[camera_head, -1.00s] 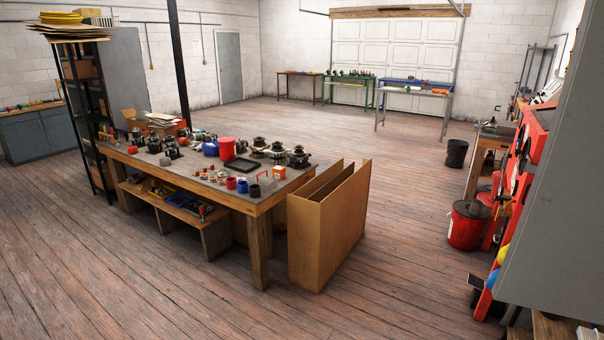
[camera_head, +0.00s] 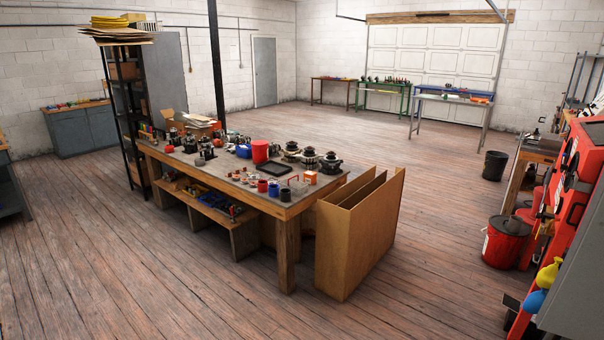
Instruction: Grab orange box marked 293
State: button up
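A small orange box (camera_head: 310,177) sits on the wooden workbench (camera_head: 262,208), near the right end of its top. It is too small in the picture for any number on it to be read. Its front and top show, and nothing covers it. My gripper is not in view.
Red, blue and dark cups (camera_head: 273,189) stand left of the box, with alternator parts (camera_head: 330,162) behind it. A tall open cardboard bin (camera_head: 345,245) stands at the bench's right end. Red cans and tool racks line the right side. The floor in front is clear.

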aim_at(310, 176)
jog(key=i+z, duration=0.15)
jog(key=i, duration=1.95)
jog(key=i+l+u, duration=0.1)
jog(key=i+u, duration=0.15)
jog(key=i, duration=0.35)
jog(key=i+l+u, duration=0.25)
jog(key=i, duration=0.3)
jog(key=i+l+u, duration=0.3)
jog(key=i, duration=0.25)
jog(key=i+l+u, duration=0.25)
jog(key=i+l, duration=0.2)
